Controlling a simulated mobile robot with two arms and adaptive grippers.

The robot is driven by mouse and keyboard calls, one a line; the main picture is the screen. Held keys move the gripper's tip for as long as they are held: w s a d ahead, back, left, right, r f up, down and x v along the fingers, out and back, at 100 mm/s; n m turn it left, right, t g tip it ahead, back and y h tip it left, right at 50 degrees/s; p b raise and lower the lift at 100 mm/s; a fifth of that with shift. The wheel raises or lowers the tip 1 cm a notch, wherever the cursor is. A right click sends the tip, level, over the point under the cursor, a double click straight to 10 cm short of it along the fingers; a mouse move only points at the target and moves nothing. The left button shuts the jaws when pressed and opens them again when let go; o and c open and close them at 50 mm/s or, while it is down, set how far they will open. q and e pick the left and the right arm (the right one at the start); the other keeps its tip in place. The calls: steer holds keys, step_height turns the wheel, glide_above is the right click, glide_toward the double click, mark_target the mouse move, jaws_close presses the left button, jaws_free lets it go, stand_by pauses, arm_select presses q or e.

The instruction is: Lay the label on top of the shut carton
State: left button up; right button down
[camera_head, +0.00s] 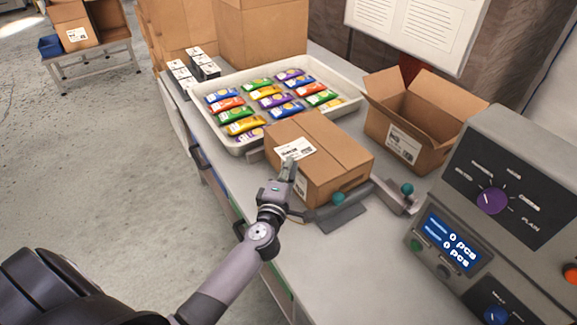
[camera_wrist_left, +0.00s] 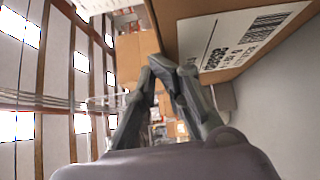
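The shut brown carton (camera_head: 335,160) sits on the bench in a fixture. A white label (camera_head: 296,149) with black print lies on its top, near the left edge, and looks flat. Another white label (camera_head: 301,184) is on the carton's near side; a barcoded label (camera_wrist_left: 248,38) also shows on the carton (camera_wrist_left: 190,22) in the left wrist view. My left gripper (camera_head: 289,163) is at the carton's near left edge, beside the top label. Its fingertips (camera_wrist_left: 160,65) come together with nothing visible between them. Whether they touch the label I cannot tell. My right gripper is not in view.
A cream tray (camera_head: 350,98) of colourful packets stands behind the carton. An open carton (camera_head: 425,118) is to the right. A grey weigher (camera_head: 500,200) fills the right side. Fixture handles with teal knobs (camera_head: 338,198) stand in front of the carton. Small white boxes (camera_head: 185,75) are at the back left.

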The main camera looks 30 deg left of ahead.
arm_select(q)
steer(key=shift+o, duration=1.1)
steer(key=shift+f, duration=0.3)
steer(key=shift+r, duration=0.35)
